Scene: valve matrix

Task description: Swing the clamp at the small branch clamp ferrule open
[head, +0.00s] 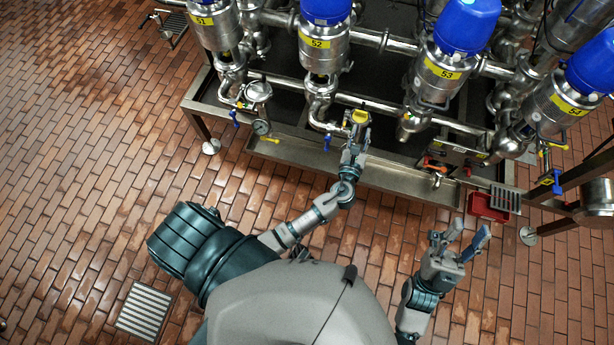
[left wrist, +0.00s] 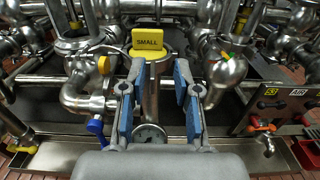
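The yellow SMALL tag (left wrist: 148,39) marks the small branch, with its metal pipe (left wrist: 151,85) below it; the tag also shows in the head view (head: 360,117). The clamp itself is too small and partly covered to make out, so I cannot tell its state. My left gripper (left wrist: 160,80) is open, with its blue-padded fingers on either side of the pipe just below the tag. I cannot tell whether they touch it. It also shows in the head view (head: 357,138) at the rig's front edge. My right gripper (head: 460,241) is open and empty over the brick floor.
A round gauge (left wrist: 150,134) sits low between my fingers. A blue-handled valve (left wrist: 97,127) is to the left, an orange-handled air valve (left wrist: 263,125) to the right. Numbered valves with blue tops (head: 467,24) stand behind. A red bin (head: 488,207) stands right; the brick floor in front is free.

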